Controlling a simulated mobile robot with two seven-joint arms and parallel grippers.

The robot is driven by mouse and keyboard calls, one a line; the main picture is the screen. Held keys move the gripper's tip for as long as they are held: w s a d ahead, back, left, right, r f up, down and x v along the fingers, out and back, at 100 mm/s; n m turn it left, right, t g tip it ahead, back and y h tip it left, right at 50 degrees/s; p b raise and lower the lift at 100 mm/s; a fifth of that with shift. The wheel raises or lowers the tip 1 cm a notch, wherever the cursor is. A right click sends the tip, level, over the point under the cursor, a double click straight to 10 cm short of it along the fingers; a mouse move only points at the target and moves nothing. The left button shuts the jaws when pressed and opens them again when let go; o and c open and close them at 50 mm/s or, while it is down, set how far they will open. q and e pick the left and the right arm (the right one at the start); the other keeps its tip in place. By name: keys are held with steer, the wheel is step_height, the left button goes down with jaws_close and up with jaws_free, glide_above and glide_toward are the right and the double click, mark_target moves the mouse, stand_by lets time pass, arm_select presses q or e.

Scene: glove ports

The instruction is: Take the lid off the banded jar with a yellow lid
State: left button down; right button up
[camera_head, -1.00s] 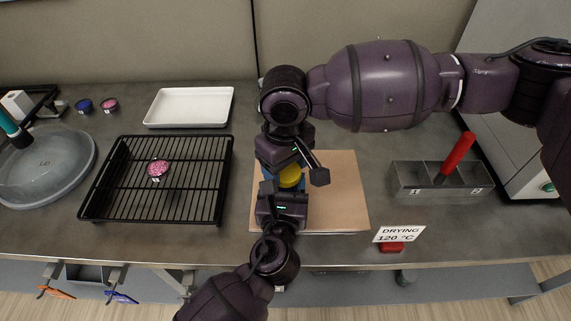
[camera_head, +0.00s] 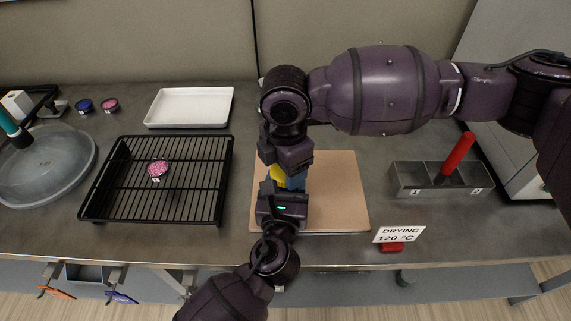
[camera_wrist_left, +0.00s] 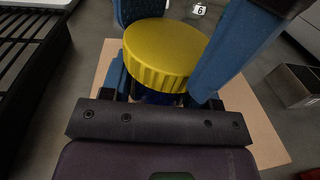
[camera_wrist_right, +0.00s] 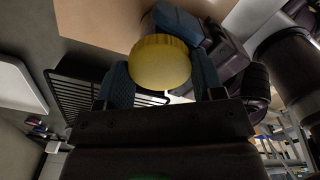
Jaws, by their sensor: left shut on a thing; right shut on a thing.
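The yellow ribbed lid (camera_wrist_left: 165,55) sits over the dark blue jar body (camera_wrist_left: 155,97) in the left wrist view. In the head view only a small part of the lid (camera_head: 278,178) shows between my grippers. My left gripper (camera_head: 284,190) is shut on the jar body from the front, below the lid. My right gripper (camera_head: 287,168) is shut on the lid, with its blue fingers on opposite sides of it. The lid also fills the space between the fingers in the right wrist view (camera_wrist_right: 160,63). Most of the jar and its bands are hidden.
The jar is over a brown board (camera_head: 335,195).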

steer(key=n, duration=0.5)
steer(key=shift+n, duration=0.4)
steer(key=n, duration=0.9)
steer(key=shift+n, duration=0.3)
steer(key=n, duration=0.5)
steer(key=shift+r, duration=0.3)
steer(key=shift+r, duration=0.35)
steer(key=shift+r, duration=0.6)
